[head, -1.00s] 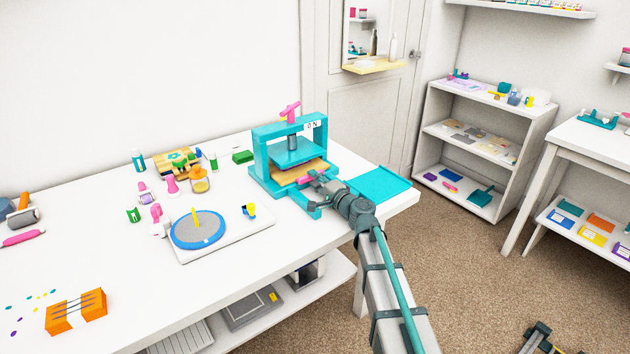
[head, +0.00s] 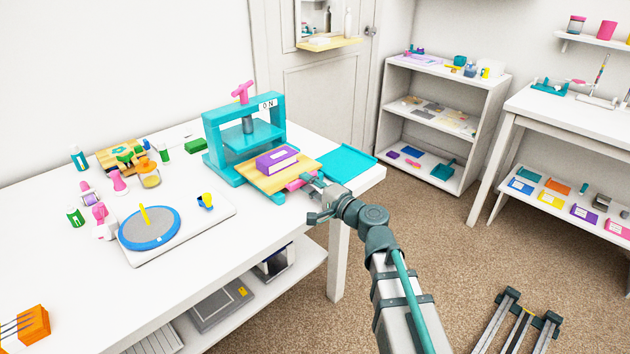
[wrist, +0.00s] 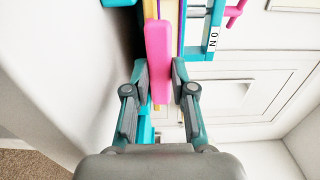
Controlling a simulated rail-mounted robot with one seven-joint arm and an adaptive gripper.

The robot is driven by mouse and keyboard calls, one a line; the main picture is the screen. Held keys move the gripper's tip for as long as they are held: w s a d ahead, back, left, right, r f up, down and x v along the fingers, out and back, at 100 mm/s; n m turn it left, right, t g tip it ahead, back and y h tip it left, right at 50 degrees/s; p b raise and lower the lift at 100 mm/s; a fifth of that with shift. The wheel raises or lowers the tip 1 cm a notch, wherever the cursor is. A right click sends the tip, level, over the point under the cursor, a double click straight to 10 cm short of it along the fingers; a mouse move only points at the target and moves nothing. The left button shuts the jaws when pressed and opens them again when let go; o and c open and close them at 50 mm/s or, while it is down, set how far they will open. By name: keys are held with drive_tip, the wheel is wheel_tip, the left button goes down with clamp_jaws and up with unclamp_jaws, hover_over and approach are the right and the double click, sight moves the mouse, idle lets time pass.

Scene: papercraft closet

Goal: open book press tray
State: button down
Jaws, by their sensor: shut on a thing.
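The teal book press (head: 212,150) stands near the table's right end, with a pink handle (head: 242,92) on top. Its wooden tray (head: 262,181) sticks out of the front, with a purple book (head: 277,159) lying on it. My gripper (head: 308,185) is at the tray's front edge, shut on the pink tray handle (head: 298,182). In the wrist view the pink handle (wrist: 158,55) runs between my two fingers (wrist: 159,85). The handle's far part is partly hidden by my fingers in the head view.
A flat teal board (head: 346,161) lies right of the press. A white board with a blue round turntable (head: 150,228) is to the left, among small bottles and tools. The table's front edge is close under my arm; a white shelf (head: 440,120) stands behind right.

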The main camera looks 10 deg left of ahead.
drive_tip(key=c, duration=1)
unclamp_jaws()
drive_tip(key=shift+o, duration=0.2)
drive_tip(key=v, duration=0.7)
drive_tip(key=shift+s+d, duration=0.1)
drive_tip(key=shift+d, duration=0.05)
